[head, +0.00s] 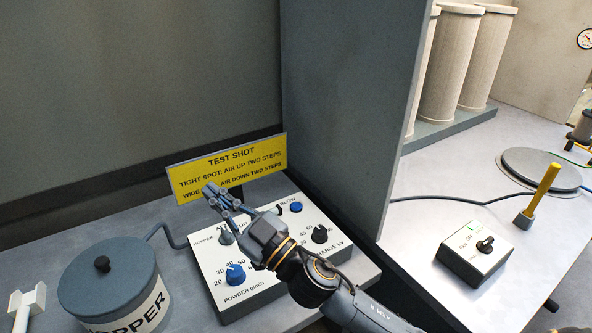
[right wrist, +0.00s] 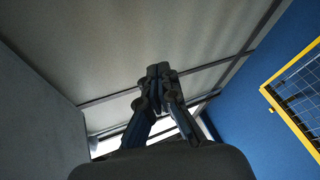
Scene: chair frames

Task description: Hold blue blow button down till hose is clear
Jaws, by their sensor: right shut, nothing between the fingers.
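The blue blow button (head: 296,207) sits at the back right of the white control panel (head: 205,268), beside the partly covered label BLOW. My right gripper (head: 210,190) is shut and empty. In the head view it reaches over the panel from the right, with its fingertips left of the button and in front of the yellow sign. The button looks uncovered and apart from the fingers. In the right wrist view the shut fingers (right wrist: 158,72) point towards a grey wall, and no panel shows there. A grey hose (head: 165,234) runs from the hopper to the panel. My left gripper is not in view.
A grey hopper (head: 110,285) stands left of the panel. A yellow TEST SHOT sign (head: 228,167) stands behind it. A tall grey partition (head: 345,100) rises to the right. Beyond it are a switch box (head: 474,253) and a yellow-handled post (head: 540,195).

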